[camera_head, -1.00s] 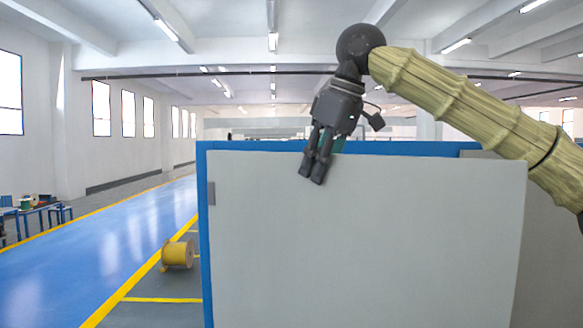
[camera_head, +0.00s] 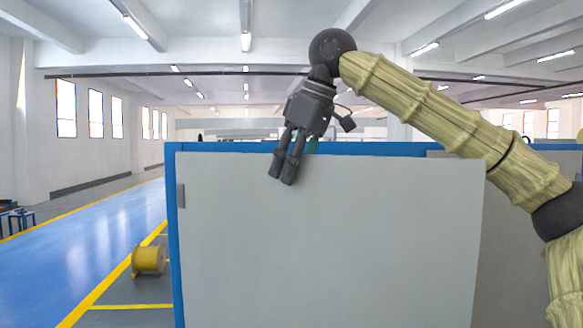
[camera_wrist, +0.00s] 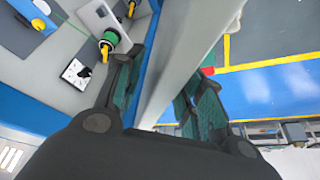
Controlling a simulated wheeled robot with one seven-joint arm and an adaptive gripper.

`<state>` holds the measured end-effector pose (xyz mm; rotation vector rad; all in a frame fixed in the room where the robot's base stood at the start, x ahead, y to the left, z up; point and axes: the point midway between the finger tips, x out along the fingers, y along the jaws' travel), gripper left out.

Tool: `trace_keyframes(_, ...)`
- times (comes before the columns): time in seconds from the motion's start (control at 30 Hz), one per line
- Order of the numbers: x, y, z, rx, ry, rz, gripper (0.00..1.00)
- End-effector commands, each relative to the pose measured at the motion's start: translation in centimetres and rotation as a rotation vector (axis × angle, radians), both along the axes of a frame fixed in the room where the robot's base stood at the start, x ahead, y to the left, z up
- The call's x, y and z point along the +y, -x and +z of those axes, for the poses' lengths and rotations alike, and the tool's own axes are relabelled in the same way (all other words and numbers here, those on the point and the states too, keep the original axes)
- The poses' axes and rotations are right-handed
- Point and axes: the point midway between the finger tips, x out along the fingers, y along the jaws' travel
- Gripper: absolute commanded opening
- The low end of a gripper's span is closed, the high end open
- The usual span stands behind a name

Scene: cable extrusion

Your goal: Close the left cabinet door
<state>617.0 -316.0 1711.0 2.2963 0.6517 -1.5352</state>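The left cabinet door (camera_head: 330,240) is a large pale grey panel filling the middle of the head view. Its free right edge stands in front of the blue-framed cabinet (camera_head: 171,240), so it looks ajar. My gripper (camera_head: 285,180) hangs over the door's top edge, left of its middle. Two dark fingers are on the near face; a teal pad shows behind the top edge. In the wrist view my gripper (camera_wrist: 165,95) has its fingers spread on both sides of the door edge (camera_wrist: 190,65). Whether any finger touches the door cannot be told.
Another grey panel (camera_head: 455,215) shows right of the door, partly hidden. In the wrist view, a grey surface with a green-and-black part (camera_wrist: 110,38) and a white dial (camera_wrist: 76,73) lies left of the fingers. A yellow spool (camera_head: 149,260) stands on the floor at left, beside the clear blue lane.

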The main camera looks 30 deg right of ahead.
Motion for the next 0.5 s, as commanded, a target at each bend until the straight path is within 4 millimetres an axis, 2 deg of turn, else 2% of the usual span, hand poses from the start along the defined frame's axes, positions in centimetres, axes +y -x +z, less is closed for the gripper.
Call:
trace_keyframes(0.13,0.0,0.1,0.3,-0.001,-0.001,0.0,0.38)
trace_keyframes(0.27,-0.3,0.5,1.5,-0.002,0.0,0.0,0.38)
trace_keyframes(0.5,-1.2,1.8,5.4,-0.003,-0.001,-0.001,0.38)
